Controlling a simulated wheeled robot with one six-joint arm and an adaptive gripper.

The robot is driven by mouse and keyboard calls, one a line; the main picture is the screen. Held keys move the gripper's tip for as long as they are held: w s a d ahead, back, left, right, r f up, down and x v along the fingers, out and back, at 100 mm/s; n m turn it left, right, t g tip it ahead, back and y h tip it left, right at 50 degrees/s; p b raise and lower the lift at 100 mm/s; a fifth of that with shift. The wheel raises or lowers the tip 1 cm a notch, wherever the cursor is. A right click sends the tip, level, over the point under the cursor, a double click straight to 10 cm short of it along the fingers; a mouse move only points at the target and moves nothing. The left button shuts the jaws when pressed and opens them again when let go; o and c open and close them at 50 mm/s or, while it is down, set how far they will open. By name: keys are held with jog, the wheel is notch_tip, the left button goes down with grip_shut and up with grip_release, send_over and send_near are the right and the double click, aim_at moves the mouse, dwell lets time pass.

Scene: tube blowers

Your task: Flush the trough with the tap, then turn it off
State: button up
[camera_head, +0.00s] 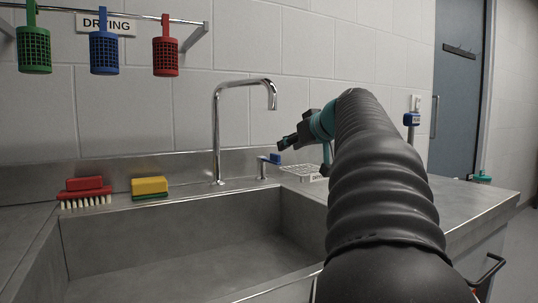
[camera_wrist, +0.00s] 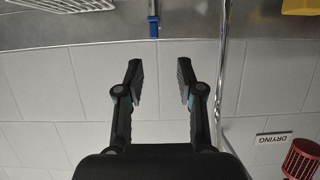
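The steel trough (camera_head: 180,235) fills the lower left of the head view. Its visible inside looks bare. A chrome gooseneck tap (camera_head: 216,135) stands behind it, and no water shows below its spout. A small post with a blue-ended lever (camera_head: 275,158) stands right of the tap. In the wrist view the blue lever (camera_wrist: 154,25) is at top centre, and the tap's pipe (camera_wrist: 222,60) runs down on the right. My gripper (camera_wrist: 160,70) is open and empty, with the lever beyond its fingertips. In the head view my gripper (camera_head: 287,142) is just above and right of the lever.
A red brush (camera_head: 84,190) and a yellow sponge (camera_head: 149,186) sit on the left back ledge. A white wire rack (camera_head: 302,171) lies right of the lever. Green, blue and red baskets (camera_head: 166,55) hang from a rail. The right counter (camera_head: 465,203) has free room.

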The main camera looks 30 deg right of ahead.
jog(key=x, duration=0.7)
jog(key=p+x, duration=0.1)
jog(key=x, duration=0.2)
jog(key=shift+w+d+f, duration=0.1)
jog(key=shift+d, duration=0.3)
grip_shut()
